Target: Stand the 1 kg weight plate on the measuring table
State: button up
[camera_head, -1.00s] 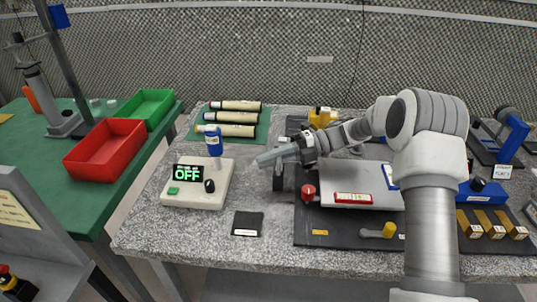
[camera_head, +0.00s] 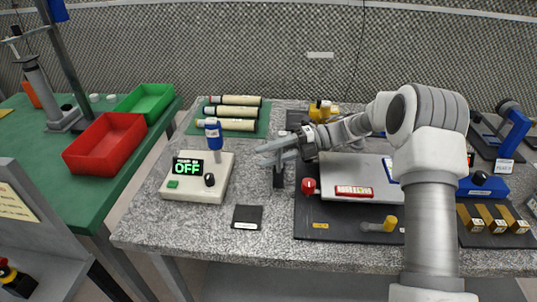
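My gripper (camera_head: 268,152) reaches left from the arm, above the middle of the grey speckled table (camera_head: 180,228). Its pale fingers point left, and their gap cannot be made out. A small dark upright piece (camera_head: 279,177) shows just below the fingers. I cannot tell whether it is held, stands on the table or belongs to the gripper. I cannot single out the 1 kg weight plate or read any such label. A grey flat metal plate (camera_head: 345,177) lies on a dark mat to the right of the gripper, partly hidden by my arm.
A small black pad (camera_head: 247,217) lies in front. A red knob (camera_head: 309,186) and yellow-ended tool (camera_head: 380,226) are at right. Green mat (camera_head: 205,128) holds cylinders.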

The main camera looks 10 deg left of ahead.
jog(key=shift+s+f, duration=0.15)
jog(key=shift+f, duration=0.2)
jog(key=shift+r+p, duration=0.3)
jog(key=shift+p, duration=0.1)
jog(key=v, duration=0.8)
jog(key=r+p+v, duration=0.1)
jog(key=v, duration=0.3)
